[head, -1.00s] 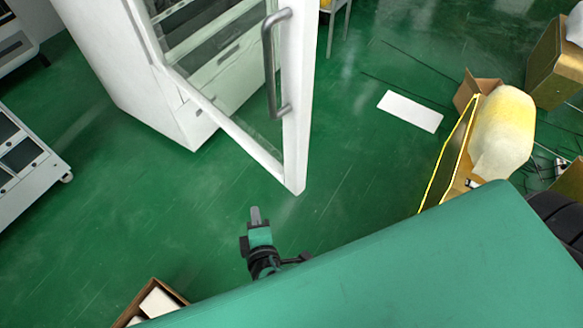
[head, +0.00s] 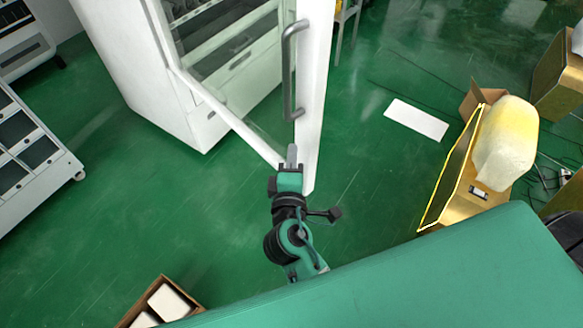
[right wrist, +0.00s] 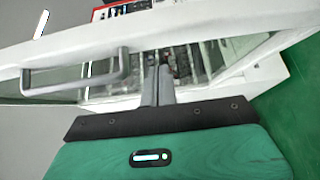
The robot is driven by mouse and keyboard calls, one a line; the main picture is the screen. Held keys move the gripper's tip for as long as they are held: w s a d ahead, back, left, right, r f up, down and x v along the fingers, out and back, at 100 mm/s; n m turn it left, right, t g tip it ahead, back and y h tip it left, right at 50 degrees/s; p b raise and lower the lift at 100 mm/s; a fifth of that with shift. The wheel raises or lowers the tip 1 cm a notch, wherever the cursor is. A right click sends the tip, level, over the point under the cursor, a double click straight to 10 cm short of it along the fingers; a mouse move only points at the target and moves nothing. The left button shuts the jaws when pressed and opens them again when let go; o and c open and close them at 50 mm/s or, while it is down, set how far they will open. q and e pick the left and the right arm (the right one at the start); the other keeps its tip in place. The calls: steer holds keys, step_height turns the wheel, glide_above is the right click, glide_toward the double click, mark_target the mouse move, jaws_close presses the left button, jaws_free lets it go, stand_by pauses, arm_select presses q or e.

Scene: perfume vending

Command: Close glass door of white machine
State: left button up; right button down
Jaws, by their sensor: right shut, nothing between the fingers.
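The white machine (head: 150,85) stands at the top left of the head view, with shelves inside. Its glass door (head: 316,95) stands swung open, with a white frame and a grey bar handle (head: 288,75). My right gripper (head: 292,152) is shut and empty. In the head view it overlaps the lower part of the door frame, below the handle. In the right wrist view its fingers (right wrist: 157,85) point at the door, right of the handle (right wrist: 75,75). I cannot tell whether they touch the door. My left gripper is not in view.
An open box (head: 165,303) with white items is at the bottom left. A cardboard box (head: 468,200) with a yellowish sack (head: 505,140) stands at the right. A white sheet (head: 416,119) lies on the green floor. The floor left of my gripper is clear.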

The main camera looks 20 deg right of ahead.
mark_target(307, 131)
steer(key=w+d, duration=0.1)
steer(key=w+d+p, duration=0.1)
steer(key=d, duration=0.1)
steer(key=shift+r+p, duration=0.1)
steer(key=shift+p, duration=0.2)
steer(key=shift+w+d, duration=0.1)
steer(key=shift+d, duration=0.3)
steer(key=shift+d, duration=0.1)
